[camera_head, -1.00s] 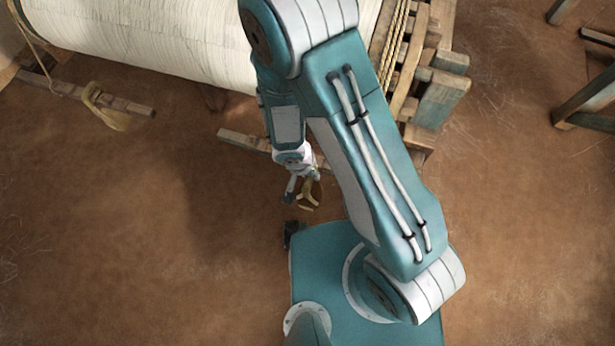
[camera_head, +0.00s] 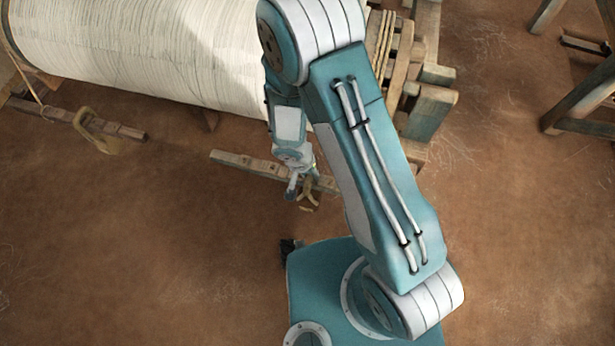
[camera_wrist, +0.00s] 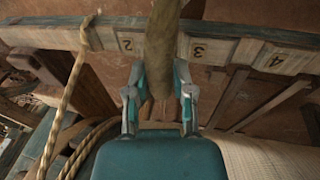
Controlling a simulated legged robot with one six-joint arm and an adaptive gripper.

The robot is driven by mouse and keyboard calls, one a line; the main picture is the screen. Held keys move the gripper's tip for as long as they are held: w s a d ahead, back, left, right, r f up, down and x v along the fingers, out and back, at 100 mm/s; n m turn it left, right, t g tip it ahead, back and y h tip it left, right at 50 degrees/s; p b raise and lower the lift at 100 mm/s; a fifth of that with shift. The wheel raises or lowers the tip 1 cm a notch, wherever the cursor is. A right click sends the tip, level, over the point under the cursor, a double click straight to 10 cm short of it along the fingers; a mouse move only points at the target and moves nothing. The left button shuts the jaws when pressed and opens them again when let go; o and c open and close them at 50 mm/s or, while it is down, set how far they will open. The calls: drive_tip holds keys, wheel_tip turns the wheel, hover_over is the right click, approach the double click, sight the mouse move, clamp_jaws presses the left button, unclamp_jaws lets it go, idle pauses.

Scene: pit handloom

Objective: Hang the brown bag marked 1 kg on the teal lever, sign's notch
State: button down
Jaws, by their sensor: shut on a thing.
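My gripper (camera_wrist: 160,88) is shut on a brown, thick, cloth-like thing (camera_wrist: 162,42), likely the bag; no 1 kg mark shows. In the head view my gripper (camera_head: 304,184) has a tan-brown piece (camera_head: 308,198) at its tips, beside a wooden bar (camera_head: 250,164) under the loom. In the wrist view a worn grey-teal lever (camera_wrist: 222,48) crosses the top, with number plates 2 (camera_wrist: 128,44), 3 (camera_wrist: 198,50) and 4 (camera_wrist: 277,59). The held thing covers the stretch between 2 and 3. I cannot tell whether it touches the lever. No sign is clearly visible.
A rope (camera_wrist: 68,100) is looped over the lever left of plate 2. The white warp roll (camera_head: 150,45) and the loom's timber frame (camera_head: 428,110) stand beyond my arm. Another bar (camera_head: 120,130) at left carries a tan loop (camera_head: 95,128). Floor in front is clear.

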drive_tip(key=shift+w+d, duration=0.2)
drive_tip(key=shift+w, duration=0.4)
drive_tip(key=shift+w+d, duration=0.2)
drive_tip(key=shift+w, duration=0.35)
drive_tip(key=shift+f, duration=1.1)
drive_tip(key=shift+s+f, duration=0.1)
drive_tip(key=shift+f, duration=0.25)
drive_tip(key=shift+c, duration=2)
unclamp_jaws()
